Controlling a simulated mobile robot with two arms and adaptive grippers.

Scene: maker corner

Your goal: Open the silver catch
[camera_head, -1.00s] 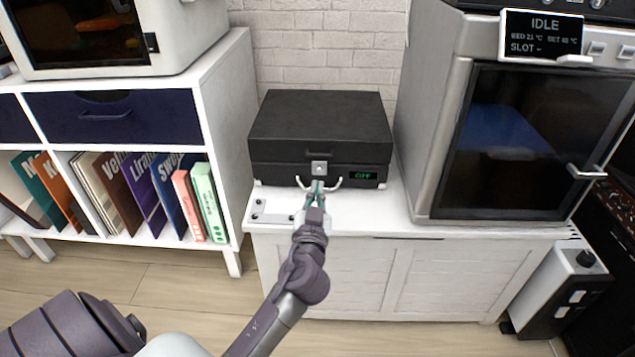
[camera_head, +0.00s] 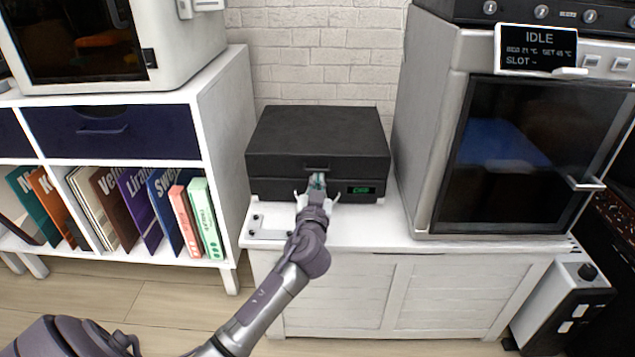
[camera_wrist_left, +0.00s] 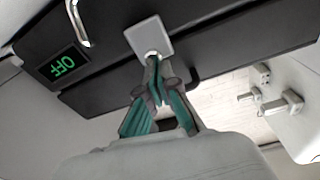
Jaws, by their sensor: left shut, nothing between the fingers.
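A black case (camera_head: 318,132) with a closed lid sits on the white cabinet. The silver catch (camera_wrist_left: 148,34) is on its front; in the left wrist view it is a light square plate with a small rounded knob at its lower edge. In the head view my left gripper hides most or all of it. My left gripper (camera_head: 318,180) is shut and empty, its fingertips right at the catch; in the left wrist view its teal fingers (camera_wrist_left: 155,62) meet the knob or nearly so. Contact is hard to tell. My right gripper is not in view.
A green display (camera_head: 361,190) is right of the catch on the case front; it reads OFF in the wrist view (camera_wrist_left: 64,66). A metal plate (camera_head: 268,234) lies on the cabinet top, front left. A large oven-like machine (camera_head: 430,130) stands close on the right, a bookshelf (camera_head: 225,150) left.

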